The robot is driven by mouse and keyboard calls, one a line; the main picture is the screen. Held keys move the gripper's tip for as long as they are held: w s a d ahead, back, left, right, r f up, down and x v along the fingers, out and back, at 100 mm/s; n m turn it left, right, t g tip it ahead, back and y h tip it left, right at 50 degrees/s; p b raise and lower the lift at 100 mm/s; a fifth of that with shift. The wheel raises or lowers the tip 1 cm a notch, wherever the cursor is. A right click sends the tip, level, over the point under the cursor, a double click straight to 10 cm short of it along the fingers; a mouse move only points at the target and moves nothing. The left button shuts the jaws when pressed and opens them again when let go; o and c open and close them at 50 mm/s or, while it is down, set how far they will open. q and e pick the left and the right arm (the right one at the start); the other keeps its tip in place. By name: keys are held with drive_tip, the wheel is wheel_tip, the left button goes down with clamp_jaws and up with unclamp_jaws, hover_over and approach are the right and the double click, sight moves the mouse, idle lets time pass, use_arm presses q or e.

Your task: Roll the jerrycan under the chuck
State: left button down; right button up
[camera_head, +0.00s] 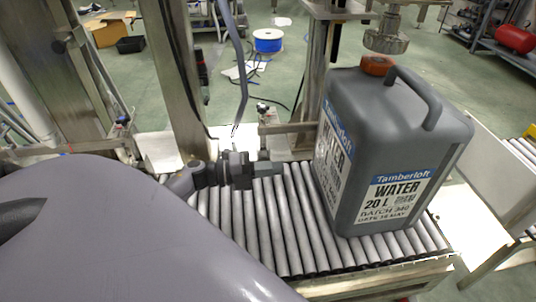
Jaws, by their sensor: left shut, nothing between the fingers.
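A grey jerrycan (395,135) with blue-and-white water labels stands upright on the roller conveyor (262,228), toward its right part. Its orange cap (377,65) is on top at the far side. The metal chuck (386,40) hangs just above the cap, slightly to its right in the picture; I cannot tell whether they line up in depth. My left gripper (279,169) is over the rollers, left of the jerrycan, shut and empty. A gap shows between its tips and the can's side. My right gripper is not in view.
Steel posts (172,75) and a side rail (290,128) stand along the conveyor's far side. A pale plate (480,215) lies right of the can. The rollers between my gripper and the can are bare. A blue cable reel (268,41) sits on the floor behind.

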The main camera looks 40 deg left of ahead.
sight(329, 163)
use_arm(q)
drive_tip(key=shift+b+x, duration=1.1)
drive_tip(key=shift+x, duration=3.6)
drive_tip(key=shift+b+x, duration=0.35)
drive_tip(key=shift+x, duration=0.65)
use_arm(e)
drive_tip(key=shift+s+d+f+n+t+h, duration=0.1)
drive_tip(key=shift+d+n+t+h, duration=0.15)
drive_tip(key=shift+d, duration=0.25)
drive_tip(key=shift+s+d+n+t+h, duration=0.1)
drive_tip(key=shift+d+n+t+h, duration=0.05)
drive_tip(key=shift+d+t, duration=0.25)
